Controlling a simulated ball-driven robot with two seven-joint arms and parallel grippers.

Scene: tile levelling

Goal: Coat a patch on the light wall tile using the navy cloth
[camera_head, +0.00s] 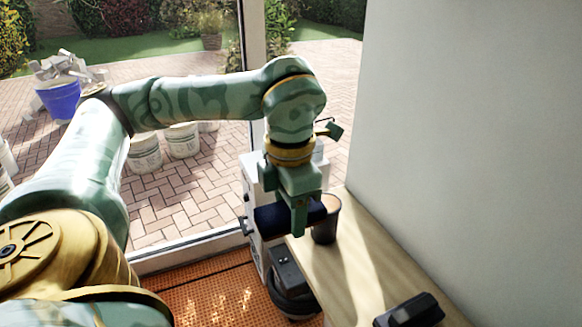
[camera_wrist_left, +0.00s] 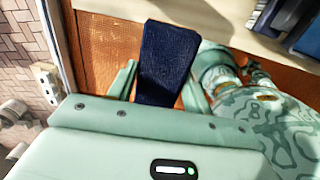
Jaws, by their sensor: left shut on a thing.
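My left gripper (camera_head: 299,222) points down near the far end of a wooden worktop, shut on the navy cloth (camera_head: 272,217). The cloth looks like a dark, flat, folded pad. In the left wrist view the navy cloth (camera_wrist_left: 166,60) stands out between the fingers of my left gripper (camera_wrist_left: 160,92). It looks apart from the wall. A large pale wall (camera_head: 465,140) fills the right of the head view; I cannot make out a separate light tile on it. My right gripper is not in view.
A dark cup (camera_head: 327,222) stands on the worktop (camera_head: 345,265) just right of my left gripper. A black object (camera_head: 410,312) lies at the near end. A black rounded thing (camera_head: 290,290) is below the worktop's left edge. A blue bucket (camera_head: 60,98) stands outside on paving.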

